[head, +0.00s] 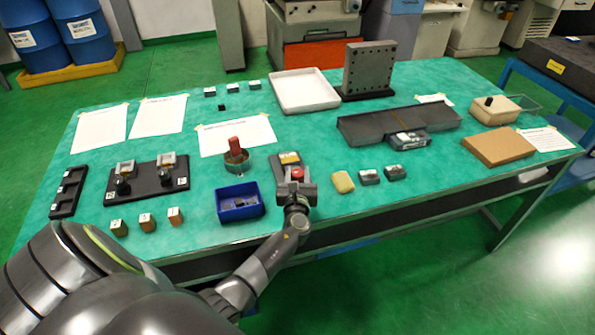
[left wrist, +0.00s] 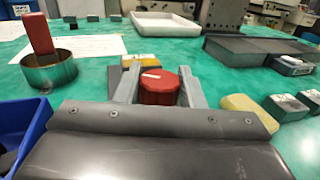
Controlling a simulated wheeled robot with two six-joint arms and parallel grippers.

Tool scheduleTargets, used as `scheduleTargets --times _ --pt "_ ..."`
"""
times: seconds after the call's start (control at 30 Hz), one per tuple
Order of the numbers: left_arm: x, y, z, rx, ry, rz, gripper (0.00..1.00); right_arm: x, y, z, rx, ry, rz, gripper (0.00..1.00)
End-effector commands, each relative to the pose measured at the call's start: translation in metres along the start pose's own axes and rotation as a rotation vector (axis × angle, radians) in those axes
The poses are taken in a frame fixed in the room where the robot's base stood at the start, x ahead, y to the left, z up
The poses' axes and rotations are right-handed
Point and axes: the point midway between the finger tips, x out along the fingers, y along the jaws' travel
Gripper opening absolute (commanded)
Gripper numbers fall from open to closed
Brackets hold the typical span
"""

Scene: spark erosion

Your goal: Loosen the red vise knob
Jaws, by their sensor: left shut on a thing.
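The red vise knob (left wrist: 159,87) is a round red knob with a white mark on top, in the middle of the left wrist view. In the head view its red top (head: 297,174) shows at my left gripper. My left gripper (head: 296,185) is shut on the knob, with one grey finger on each side of it in the left wrist view (left wrist: 158,88). The vise (head: 287,160) is a dark block with a yellow patch, just beyond the knob and mostly hidden by the gripper. My right gripper is in neither view.
A blue bin (head: 240,213) with small dark parts stands left of my gripper. A round tin (head: 236,167) with a red-handled item is behind it. A yellow sponge (head: 342,182) and two small blocks (head: 369,177) lie to the right. The front right of the table is clear.

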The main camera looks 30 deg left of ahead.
Motion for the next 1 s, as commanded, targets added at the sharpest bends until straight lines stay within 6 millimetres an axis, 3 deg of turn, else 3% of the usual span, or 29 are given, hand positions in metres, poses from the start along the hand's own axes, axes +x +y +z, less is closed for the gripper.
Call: scheduleTargets --times 0.47,1.0 --pt "0.002 -0.003 -0.003 -0.003 -0.004 0.452 0.13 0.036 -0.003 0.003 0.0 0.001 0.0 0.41" --pt "0.003 -0.003 -0.005 -0.002 -0.005 0.963 0.13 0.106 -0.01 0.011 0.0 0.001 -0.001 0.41"
